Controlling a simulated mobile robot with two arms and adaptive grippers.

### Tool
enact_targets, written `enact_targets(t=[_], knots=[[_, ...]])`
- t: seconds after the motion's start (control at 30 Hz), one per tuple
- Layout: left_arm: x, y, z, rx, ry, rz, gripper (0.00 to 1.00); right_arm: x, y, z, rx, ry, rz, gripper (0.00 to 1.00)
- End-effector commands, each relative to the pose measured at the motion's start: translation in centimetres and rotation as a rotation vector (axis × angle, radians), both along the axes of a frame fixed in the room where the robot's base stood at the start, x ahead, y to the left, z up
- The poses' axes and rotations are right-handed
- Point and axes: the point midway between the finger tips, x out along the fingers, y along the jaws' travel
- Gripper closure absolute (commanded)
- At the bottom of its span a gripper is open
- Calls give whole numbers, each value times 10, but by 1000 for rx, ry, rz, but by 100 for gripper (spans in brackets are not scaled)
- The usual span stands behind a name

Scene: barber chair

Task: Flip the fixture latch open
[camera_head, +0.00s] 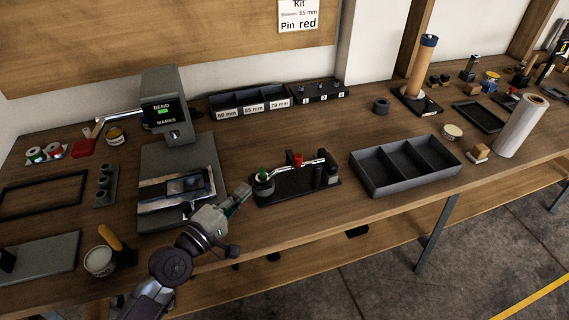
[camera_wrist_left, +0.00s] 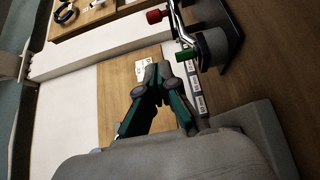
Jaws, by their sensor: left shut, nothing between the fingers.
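The fixture (camera_head: 297,187) is a dark base plate near the front middle of the bench. A bright latch bar (camera_head: 312,166) spans it between a round grey post on the left and dark blocks on the right. A red knob (camera_head: 297,159) is at the bar's middle and a green knob (camera_head: 262,173) is at its left end. The wrist view shows the red knob (camera_wrist_left: 154,16) and green knob (camera_wrist_left: 183,54) too. My left gripper (camera_head: 245,190) is shut and empty, just left of the green-knob end, apparently not touching it; its fingertips (camera_wrist_left: 158,72) show together.
A grey machine (camera_head: 166,105) with a lit display stands to the left, its bed close to my left arm. An empty three-compartment tray (camera_head: 361,174) is right of the fixture. Labelled bins (camera_head: 228,113) stand behind. Bare bench lies in front of the fixture.

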Motion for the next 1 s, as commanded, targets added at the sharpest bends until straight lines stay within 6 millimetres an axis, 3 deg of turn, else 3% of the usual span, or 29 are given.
enact_targets(t=[0.33, 0.53, 0.73, 1.0], knots=[[50, -35, 3, -3, -2, -1, 100, 28, -11, 10, -11, -42, 0, 60], [84, -58, 2, -1, -2, -1, 100, 29, -14, 12, -15, -44, -3, 60], [86, -86, 2, -1, 1, -1, 100, 23, -14, 22, -16, -35, -3, 60], [88, -95, 1, 1, -1, 0, 100, 17, -14, 23, -16, -26, -1, 60]])
